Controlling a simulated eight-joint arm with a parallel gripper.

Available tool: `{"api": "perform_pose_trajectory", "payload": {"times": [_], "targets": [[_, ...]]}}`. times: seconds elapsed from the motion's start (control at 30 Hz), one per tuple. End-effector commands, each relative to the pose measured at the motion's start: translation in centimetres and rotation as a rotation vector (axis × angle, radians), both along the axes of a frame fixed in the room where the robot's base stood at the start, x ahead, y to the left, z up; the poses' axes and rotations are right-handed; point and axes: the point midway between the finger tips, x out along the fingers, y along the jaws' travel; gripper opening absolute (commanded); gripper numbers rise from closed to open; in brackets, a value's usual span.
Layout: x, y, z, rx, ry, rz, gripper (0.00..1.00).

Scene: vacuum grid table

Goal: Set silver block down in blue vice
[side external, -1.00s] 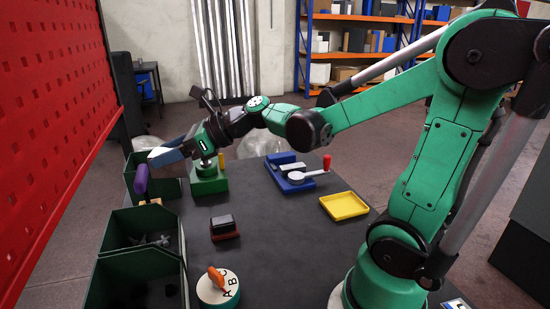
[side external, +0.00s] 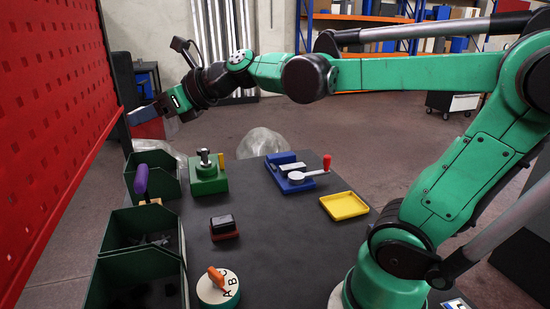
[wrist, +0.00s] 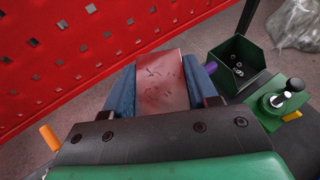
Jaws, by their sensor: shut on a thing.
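My gripper (side external: 146,113) is raised high at the left, beside the red board and above the back bin. In the wrist view its blue jaws (wrist: 122,92) are shut on the silver block (wrist: 162,82), a flat shiny piece that looks reddish, apparently from the red board's reflection. In the side view the block is hard to make out at the jaws. The blue vice (side external: 298,187), with a grey lever and red knob, sits at the table's back right, well to the right of and below my gripper.
A red perforated board (side external: 50,110) stands along the left. A green fixture with a black knob (side external: 208,186), green bins (side external: 115,228), a dark block on a red-brown base (side external: 224,228), a yellow tray (side external: 344,206) and a lettered dial (side external: 218,290) occupy the table. Its middle is clear.

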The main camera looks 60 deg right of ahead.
Motion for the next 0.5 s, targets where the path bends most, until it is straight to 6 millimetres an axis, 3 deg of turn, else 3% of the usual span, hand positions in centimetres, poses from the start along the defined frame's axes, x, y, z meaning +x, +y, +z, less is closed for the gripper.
{"api": "perform_pose_trajectory", "payload": {"times": [0.33,0.5], "targets": [[0.1,-0.3,-0.1,0.002,0.001,0.002,0.0],[0.7,-3.0,-1.3,0.002,0.0,0.049,0.0]]}}
